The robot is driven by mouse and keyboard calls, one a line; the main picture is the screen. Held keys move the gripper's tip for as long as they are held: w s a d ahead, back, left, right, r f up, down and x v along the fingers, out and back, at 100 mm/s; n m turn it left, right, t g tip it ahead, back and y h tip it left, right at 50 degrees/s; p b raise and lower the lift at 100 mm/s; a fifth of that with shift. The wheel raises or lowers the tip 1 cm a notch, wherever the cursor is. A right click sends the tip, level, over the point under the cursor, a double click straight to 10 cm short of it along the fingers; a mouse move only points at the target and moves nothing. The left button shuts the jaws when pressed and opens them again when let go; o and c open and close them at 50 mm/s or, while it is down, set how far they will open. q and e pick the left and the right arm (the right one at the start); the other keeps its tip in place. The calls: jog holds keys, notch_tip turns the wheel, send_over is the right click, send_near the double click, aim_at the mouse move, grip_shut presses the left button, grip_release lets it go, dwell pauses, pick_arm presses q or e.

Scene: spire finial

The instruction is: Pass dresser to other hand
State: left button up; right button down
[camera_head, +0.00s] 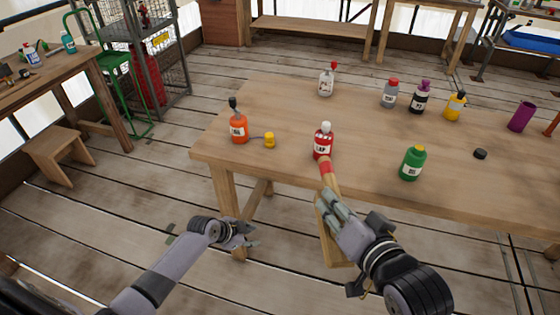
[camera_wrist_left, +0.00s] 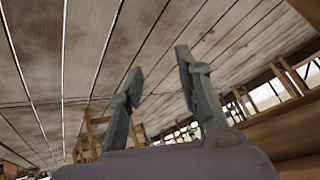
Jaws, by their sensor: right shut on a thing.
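The dresser (camera_head: 327,180) is a wooden tool with a red band near its far end. My right gripper (camera_head: 332,210) is shut on it, in front of the table's near edge in the head view. The dresser's banded end points toward the red bottle, and a wider wooden part shows below the fingers. The fingers hide its middle. My left gripper (camera_head: 250,236) is lower and to the left, apart from the dresser. Its two fingers are spread with nothing between them in the left wrist view (camera_wrist_left: 160,75).
The wooden table (camera_head: 285,108) bears a red bottle (camera_head: 323,145), an orange bottle (camera_head: 239,130), a yellow cap (camera_head: 269,140), a green bottle (camera_head: 412,165) and more bottles behind. A stool (camera_head: 62,145) stands at left. The space between my grippers is clear.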

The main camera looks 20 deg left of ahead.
pick_arm(q)
jog(key=w+d+r+m+h, duration=0.1)
jog(key=w+d+r+m, duration=0.15)
jog(key=r, duration=0.55)
jog(key=w+d+r+m+t+h, duration=0.1)
jog(key=r+m+h, duration=0.15)
jog(key=r, duration=0.55)
jog(key=w+d+r+m+h, duration=0.1)
jog(key=w+d+r+m, duration=0.15)
jog(key=r, duration=0.65)
jog(key=s+d+r+m+g+h, duration=0.1)
jog(key=s+d+r+m, duration=0.1)
jog(key=s+r+m, duration=0.3)
jog(key=s+d+r+m+h, duration=0.1)
jog(key=d+r+m, duration=0.15)
jog(key=r, duration=0.45)
pick_arm(e)
jog(key=shift+r, duration=0.1)
pick_arm(q)
jog(key=m+g, duration=0.2)
jog(key=m, duration=0.5)
send_near(329, 185)
jog(key=shift+h, duration=0.25)
jog(key=x, duration=1)
jog(key=shift+w+f, duration=0.15)
jog(key=shift+f, duration=0.25)
jog(key=shift+c, duration=0.3)
jog(key=shift+r, duration=0.1)
grip_shut()
